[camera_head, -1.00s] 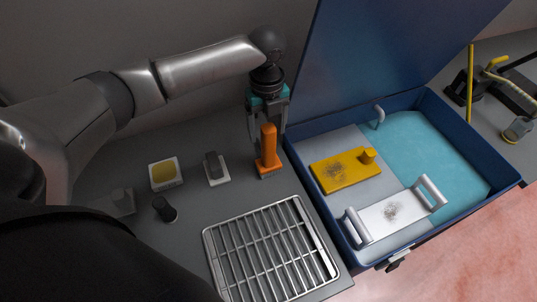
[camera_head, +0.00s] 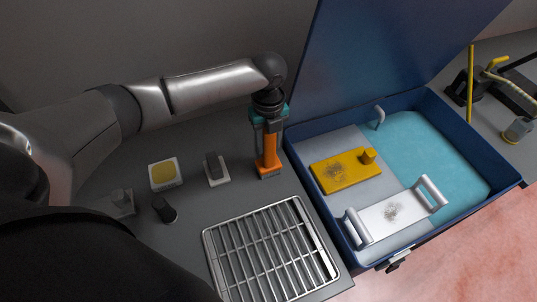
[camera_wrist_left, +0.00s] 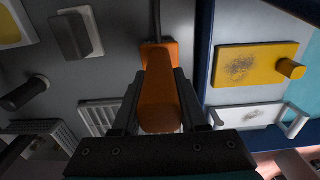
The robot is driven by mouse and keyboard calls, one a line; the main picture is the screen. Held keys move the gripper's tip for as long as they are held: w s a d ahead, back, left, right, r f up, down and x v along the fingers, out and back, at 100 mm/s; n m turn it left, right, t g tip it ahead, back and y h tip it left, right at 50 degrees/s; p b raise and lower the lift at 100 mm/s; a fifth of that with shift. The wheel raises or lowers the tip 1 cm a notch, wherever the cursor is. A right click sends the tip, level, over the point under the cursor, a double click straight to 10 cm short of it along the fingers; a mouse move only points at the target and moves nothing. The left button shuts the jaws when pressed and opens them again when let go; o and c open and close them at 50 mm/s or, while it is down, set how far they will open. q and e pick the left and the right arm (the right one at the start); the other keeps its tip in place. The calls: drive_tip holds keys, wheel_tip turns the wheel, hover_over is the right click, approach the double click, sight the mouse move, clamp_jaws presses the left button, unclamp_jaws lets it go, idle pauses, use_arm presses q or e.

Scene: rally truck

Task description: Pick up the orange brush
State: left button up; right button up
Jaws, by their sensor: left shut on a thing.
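The orange brush (camera_head: 267,155) stands upright on the grey worktop, just left of the blue case. My left gripper (camera_head: 268,140) points down from above, with its fingers on both sides of the brush handle. It is shut on the handle. In the left wrist view the orange brush (camera_wrist_left: 160,95) rises between the two dark fingers of my left gripper (camera_wrist_left: 157,118). The brush's base appears to rest on the worktop; its underside is hidden. My right gripper is not in view.
The open blue case (camera_head: 297,150) stands close on the right, holding a yellow plate (camera_head: 335,174) and a white handled plate (camera_head: 385,218). A metal rack (camera_head: 268,250) lies in front. A grey block (camera_head: 213,168) and a yellow-topped pad (camera_head: 163,174) stand left.

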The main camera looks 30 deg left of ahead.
use_arm(q)
clamp_jaws()
idle(0.8)
